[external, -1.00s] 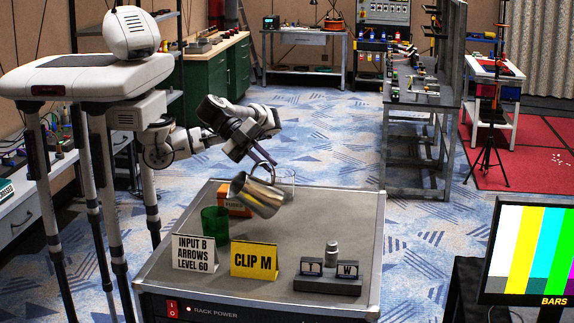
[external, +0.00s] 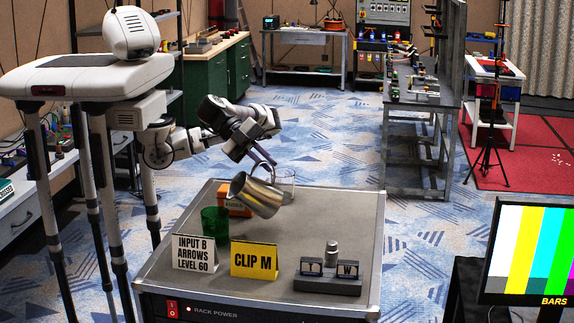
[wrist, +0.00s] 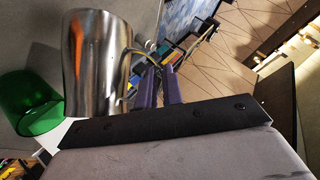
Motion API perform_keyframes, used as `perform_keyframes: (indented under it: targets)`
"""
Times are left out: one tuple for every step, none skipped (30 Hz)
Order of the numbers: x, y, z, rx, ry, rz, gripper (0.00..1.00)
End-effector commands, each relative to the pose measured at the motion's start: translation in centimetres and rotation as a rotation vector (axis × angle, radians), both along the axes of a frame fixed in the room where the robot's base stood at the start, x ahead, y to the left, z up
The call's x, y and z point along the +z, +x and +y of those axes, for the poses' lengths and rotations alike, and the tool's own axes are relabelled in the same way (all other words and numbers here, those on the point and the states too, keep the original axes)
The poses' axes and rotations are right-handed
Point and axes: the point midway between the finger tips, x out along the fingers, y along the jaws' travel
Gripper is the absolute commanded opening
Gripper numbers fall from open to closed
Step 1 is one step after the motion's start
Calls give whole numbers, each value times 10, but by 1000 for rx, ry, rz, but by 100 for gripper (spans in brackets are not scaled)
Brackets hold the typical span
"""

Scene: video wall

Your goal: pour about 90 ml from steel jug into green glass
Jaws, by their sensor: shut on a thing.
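The steel jug (external: 257,195) is held above the cart top, tilted with its mouth toward the left, on the green glass side. My gripper (external: 262,165) is shut on the jug's handle. In the wrist view the jug (wrist: 97,62) shows with its handle between my gripper's purple fingers (wrist: 160,85). The green glass (external: 214,221) stands upright on the cart, to the lower left of the jug. No liquid stream is visible, and the level inside the glass cannot be made out.
An orange box (external: 236,207) and a clear glass (external: 284,183) stand behind the jug. A white sign (external: 194,252) and a yellow sign (external: 254,261) stand at the cart's front. A dark block stand (external: 328,283) with a small metal piece is at front right. The cart's right side is clear.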

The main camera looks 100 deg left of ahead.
Motion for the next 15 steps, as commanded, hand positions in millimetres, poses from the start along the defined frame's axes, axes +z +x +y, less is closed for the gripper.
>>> perform_keyframes:
  targets:
    - [1, 0, 0, 0, -1, -1, 0]
    - [1, 0, 0, 0, -1, -1, 0]
    - [1, 0, 0, 0, -1, -1, 0]
    - [0, 0, 0, 0, -2, 0, 0]
    - [0, 0, 0, 0, -3, 2, 0]
    - [0, 1, 0, 0, -6, 6, 0]
    - [-1, 1, 0, 0, -8, 10, 0]
    - [-2, 1, 1, 0, -12, 16, 0]
    - [-3, 2, 1, 0, -18, 26, 0]
    - [-5, 3, 1, 0, -23, 35, 0]
    - [-6, 4, 2, 0, -30, 46, 0]
    - [-8, 5, 3, 1, -40, 62, 0]
    - [-10, 6, 3, 0, -48, 74, 0]
    - [-11, 7, 4, 0, -57, 89, 0]
    - [-13, 9, 5, 0, -70, 108, 0]
